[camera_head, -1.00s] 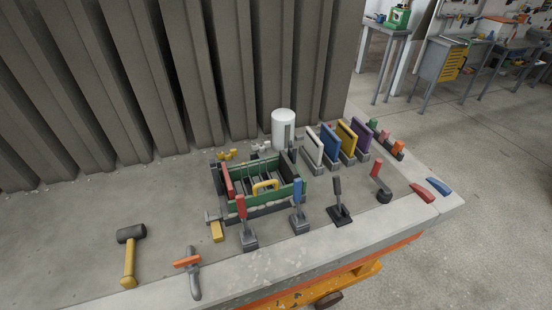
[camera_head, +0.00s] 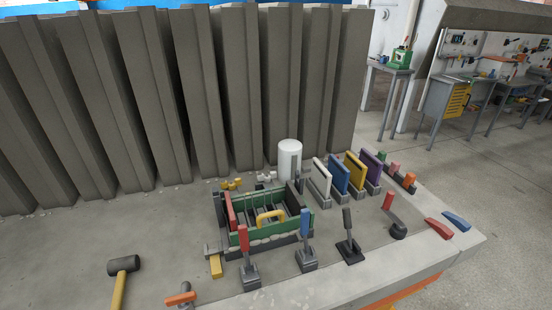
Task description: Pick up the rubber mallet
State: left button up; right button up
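The rubber mallet (camera_head: 122,277) lies at the lower left of the head view on the grey concrete bench. It has a dark head and a yellow handle, and the handle's end is cut off by the bottom edge of the picture. Neither of my grippers shows in the view, and nothing is seen touching the mallet.
A tool with an orange handle (camera_head: 181,298) lies right of the mallet. A green mould box (camera_head: 262,232) stands mid-bench, with several upright-handled tools in front and coloured panels in stands (camera_head: 339,178) behind right. Tall ribbed panels (camera_head: 150,100) line the back. Bench left of the mallet is clear.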

aim_at(120, 267)
jog(key=u, duration=1.5)
jog(key=k, duration=0.05)
